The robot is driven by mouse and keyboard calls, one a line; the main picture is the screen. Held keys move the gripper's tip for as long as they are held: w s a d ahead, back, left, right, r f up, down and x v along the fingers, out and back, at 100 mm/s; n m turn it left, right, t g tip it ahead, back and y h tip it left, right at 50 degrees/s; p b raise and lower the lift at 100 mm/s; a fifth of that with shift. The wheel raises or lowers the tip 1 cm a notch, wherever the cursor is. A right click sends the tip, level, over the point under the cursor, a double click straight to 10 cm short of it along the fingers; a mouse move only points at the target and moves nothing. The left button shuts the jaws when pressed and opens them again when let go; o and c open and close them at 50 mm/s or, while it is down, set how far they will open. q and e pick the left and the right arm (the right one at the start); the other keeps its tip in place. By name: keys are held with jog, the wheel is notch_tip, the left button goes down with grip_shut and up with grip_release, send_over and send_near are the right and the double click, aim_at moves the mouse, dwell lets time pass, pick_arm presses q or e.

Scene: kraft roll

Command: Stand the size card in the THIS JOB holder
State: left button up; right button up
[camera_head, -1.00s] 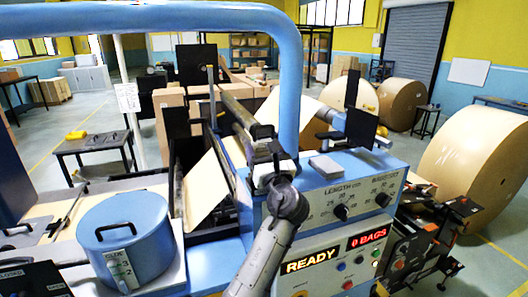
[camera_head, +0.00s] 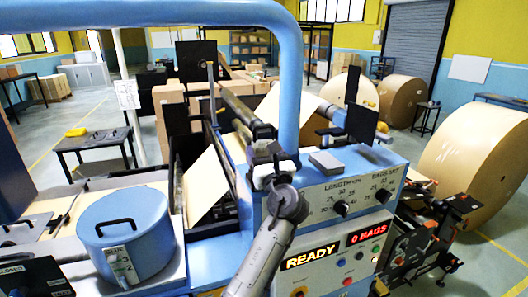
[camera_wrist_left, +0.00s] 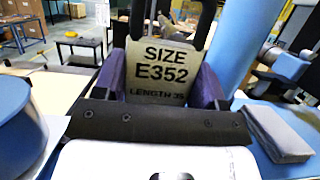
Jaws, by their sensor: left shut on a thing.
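My left gripper (camera_head: 270,160) is above the blue machine, beside the curved blue pipe. The card faces the wrist camera and stands roughly upright between the fingers. In the head view I cannot make the card out clearly behind the wrist. I cannot identify the THIS JOB holder in either view. My right gripper is not in view.
A grey block (camera_head: 325,162) lies on the control housing (camera_head: 345,187), right of the gripper. The blue pipe (camera_head: 290,90) rises close behind. A round blue pot (camera_head: 125,238) stands at left. A sheet of kraft paper (camera_head: 206,182) slopes left of the gripper.

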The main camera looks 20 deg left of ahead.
pick_arm(q)
jog(key=o, duration=0.8)
jog(key=shift+o, duration=1.3)
jog(key=shift+d, duration=0.1)
jog(key=b+v, duration=0.3)
jog(key=v, duration=1)
jog(key=shift+s, duration=0.35)
jog(key=shift+d+f, duration=0.15)
